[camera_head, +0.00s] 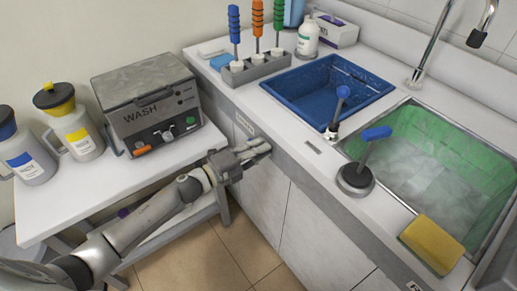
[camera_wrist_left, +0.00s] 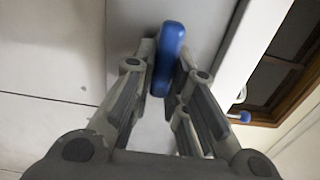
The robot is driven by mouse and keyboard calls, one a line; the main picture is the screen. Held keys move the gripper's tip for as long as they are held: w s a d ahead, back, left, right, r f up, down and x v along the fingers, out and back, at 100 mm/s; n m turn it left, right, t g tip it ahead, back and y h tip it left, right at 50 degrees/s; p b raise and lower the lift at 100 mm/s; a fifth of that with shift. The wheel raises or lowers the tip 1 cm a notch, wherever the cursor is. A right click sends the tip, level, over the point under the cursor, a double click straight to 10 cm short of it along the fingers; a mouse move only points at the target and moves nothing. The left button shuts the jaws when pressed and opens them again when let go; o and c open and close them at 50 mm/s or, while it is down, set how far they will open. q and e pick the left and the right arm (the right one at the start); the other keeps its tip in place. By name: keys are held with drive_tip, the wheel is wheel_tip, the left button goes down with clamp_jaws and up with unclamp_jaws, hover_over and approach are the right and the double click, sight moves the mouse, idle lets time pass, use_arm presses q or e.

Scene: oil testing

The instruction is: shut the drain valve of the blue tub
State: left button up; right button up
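The blue tub (camera_head: 300,88) is set into the white counter in the head view. A blue-topped lever (camera_head: 343,92) stands at its front right corner, and another blue-handled lever (camera_head: 377,132) on a round dark base stands by the green sink. My left gripper (camera_head: 262,146) is at the grey counter front, below and left of the tub. In the left wrist view a rounded blue handle (camera_wrist_left: 168,60) lies between my narrowed fingers, with a finger close on each side. Contact is hard to make out. In the head view this handle is hidden. My right gripper is not in view.
A side table (camera_head: 75,195) at left bears the WASH machine (camera_head: 150,100) and two jugs. A grey rack (camera_head: 255,70) with several coloured tools and a white bottle (camera_head: 308,40) stand behind the tub. A yellow sponge (camera_head: 433,243) lies by the sink (camera_head: 440,160).

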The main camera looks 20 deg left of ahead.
use_arm(q)
drive_tip(key=o, duration=0.4)
drive_tip(key=shift+s, duration=0.1)
drive_tip(key=v, duration=1.2)
drive_tip(key=shift+f, duration=0.1)
